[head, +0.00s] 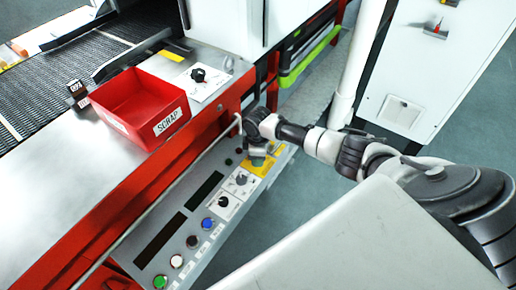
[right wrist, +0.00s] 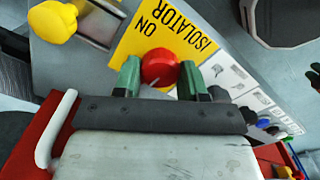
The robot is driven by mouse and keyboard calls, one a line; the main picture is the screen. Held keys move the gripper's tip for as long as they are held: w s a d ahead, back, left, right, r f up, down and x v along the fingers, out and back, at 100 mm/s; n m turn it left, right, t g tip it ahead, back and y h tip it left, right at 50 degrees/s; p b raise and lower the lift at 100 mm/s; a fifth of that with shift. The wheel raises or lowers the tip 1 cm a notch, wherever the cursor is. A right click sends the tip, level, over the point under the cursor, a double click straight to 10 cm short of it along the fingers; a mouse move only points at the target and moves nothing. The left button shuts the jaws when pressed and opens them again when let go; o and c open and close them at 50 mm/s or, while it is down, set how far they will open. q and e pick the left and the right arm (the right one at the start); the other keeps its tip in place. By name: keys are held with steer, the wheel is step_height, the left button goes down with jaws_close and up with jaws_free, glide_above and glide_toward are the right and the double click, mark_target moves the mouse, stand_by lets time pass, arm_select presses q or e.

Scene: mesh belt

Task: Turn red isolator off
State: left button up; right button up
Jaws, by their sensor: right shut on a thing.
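The red isolator knob (right wrist: 158,66) sits on a yellow plate (right wrist: 188,22) printed "ISOLATOR" and "ON" in the right wrist view. A pale mark shows on the knob's lower side. My right gripper (right wrist: 159,74) has its two green fingers on either side of the knob and is shut on it. In the head view my right gripper (head: 257,150) is over the yellow plate (head: 262,166) at the far end of the control panel, and it hides the knob there. My left gripper is not in view.
The control panel (head: 196,213) carries a black selector, dark displays and several coloured buttons. A pale rail (head: 172,188) runs along it. A red scrap bin (head: 134,98) stands on the machine's metal top. A yellow knob (right wrist: 52,20) is near the isolator plate. A white cabinet (head: 432,70) stands at right.

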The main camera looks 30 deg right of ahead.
steer(key=shift+n, duration=0.4)
steer(key=o, duration=0.9)
step_height(320, 180, up, 11)
steer(key=shift+f, duration=0.1)
stand_by(0.5)
